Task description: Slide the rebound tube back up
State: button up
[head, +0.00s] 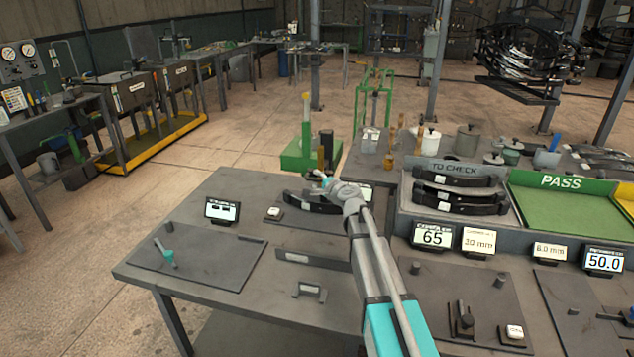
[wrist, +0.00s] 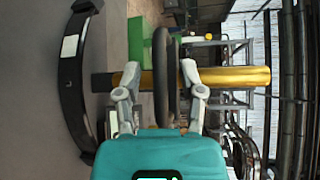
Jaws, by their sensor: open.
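My gripper (head: 330,183) is at the back of the near bench in the head view, over a dark leaf spring. In the wrist view my gripper (wrist: 160,95) is open, with one finger on each side of a dark upright loop (wrist: 165,75). A brass-coloured tube (wrist: 240,77) runs sideways behind the loop and the fingers. A short brass piece (head: 321,158) shows just behind my gripper in the head view. I cannot tell if it is the same tube or whether the fingers touch it. Which part is the rebound tube is not clear.
A curved dark leaf spring (wrist: 72,85) stands left in the wrist view. A green stand (head: 300,150) is behind the bench. Leaf springs (head: 458,190) lie in the TO CHECK rack. The green PASS tray (head: 545,210) looks empty. Display cards (head: 432,234) line the bench.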

jog(key=shift+c, duration=0.3)
grip_shut()
notch_tip(320, 180, up, 5)
jog(key=p, duration=0.5)
jog(key=shift+w+r, duration=0.1)
jog(key=shift+r, duration=0.05)
jog(key=shift+w, duration=0.2)
jog(key=shift+o, duration=0.3)
grip_release()
jog(key=shift+s, duration=0.2)
